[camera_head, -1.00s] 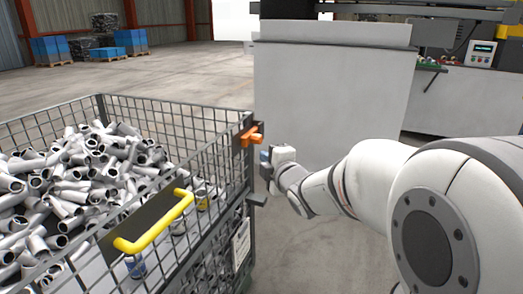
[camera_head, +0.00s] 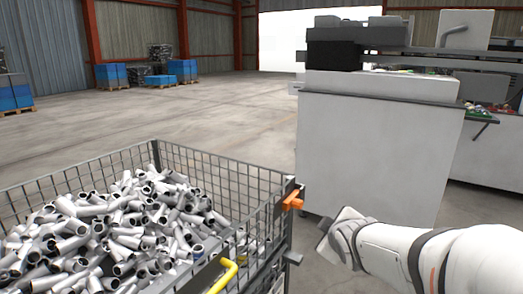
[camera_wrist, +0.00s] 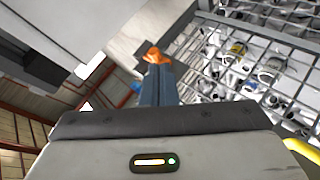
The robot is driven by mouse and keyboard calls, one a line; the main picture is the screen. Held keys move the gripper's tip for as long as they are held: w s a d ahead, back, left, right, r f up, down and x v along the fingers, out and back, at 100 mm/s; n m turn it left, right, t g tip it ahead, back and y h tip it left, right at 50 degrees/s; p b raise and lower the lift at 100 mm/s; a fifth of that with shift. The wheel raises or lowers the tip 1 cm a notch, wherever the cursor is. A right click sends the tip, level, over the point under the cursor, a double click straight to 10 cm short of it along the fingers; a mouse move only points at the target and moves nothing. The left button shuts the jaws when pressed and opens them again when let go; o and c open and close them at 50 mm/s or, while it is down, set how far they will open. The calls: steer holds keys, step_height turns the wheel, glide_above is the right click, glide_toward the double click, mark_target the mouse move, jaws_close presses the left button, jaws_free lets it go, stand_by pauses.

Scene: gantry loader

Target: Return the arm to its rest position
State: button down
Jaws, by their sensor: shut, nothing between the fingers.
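My arm reaches in from the right in the head view, its white wrist (camera_head: 345,222) just right of the mesh crate's corner. In the wrist view my gripper (camera_wrist: 156,70) shows its dark grey fingers together, with nothing held between them. An orange latch (camera_head: 292,200) on the crate's corner post is close to the wrist in the head view. The latch also shows just beyond the fingertips in the wrist view (camera_wrist: 155,54); I cannot tell the exact gap. The fingers are hard to make out in the head view.
The wire mesh crate (camera_head: 215,160) is full of grey metal pipe pieces (camera_head: 120,225). A yellow handle (camera_head: 226,275) is on its near side. A large pale machine cabinet (camera_head: 375,150) stands beyond my wrist. Open concrete floor lies behind the crate, with blue stacks (camera_head: 182,70) far off.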

steer(key=s+a+r+m+g+p, duration=0.1)
steer(key=s+r+m+g+p, duration=0.3)
steer(key=s+p, duration=0.4)
steer(key=s+r+m+g+p, duration=0.4)
steer(key=s+r+m+p, duration=0.2)
steer(key=s, duration=0.6)
steer(key=shift+a+r+g+p, duration=0.4)
steer(key=shift+r+p, duration=0.55)
